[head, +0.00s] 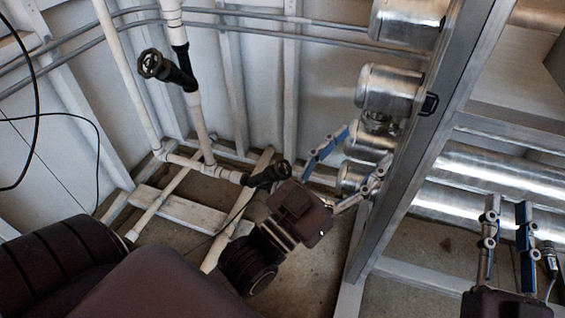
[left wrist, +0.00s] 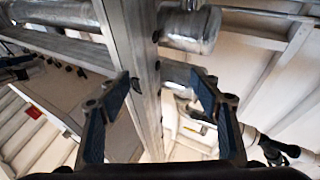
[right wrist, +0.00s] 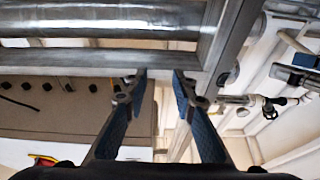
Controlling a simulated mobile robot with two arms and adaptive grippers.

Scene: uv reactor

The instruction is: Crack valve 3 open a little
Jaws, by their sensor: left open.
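Two black valves sit on white pipes in the head view. The upper valve (head: 165,69) has a round handwheel facing out. The lower valve (head: 269,175) is near the floor, just behind my left gripper's body. No number is readable, so I cannot tell which is valve 3. My left gripper (head: 365,147) is open and empty, its fingers pointing at the metal cylinders beside the frame, to the right of both valves. A black valve also shows at right in the left wrist view (left wrist: 272,150). My right gripper (head: 507,203) is open and empty at the lower right.
A grey metal frame post (head: 405,160) stands close to my left fingertips. Several shiny cylinders (head: 388,90) are mounted along it. Large horizontal metal tubes (head: 460,205) lie behind my right gripper. Black cables (head: 90,122) hang at the left. Space before the upper valve looks clear.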

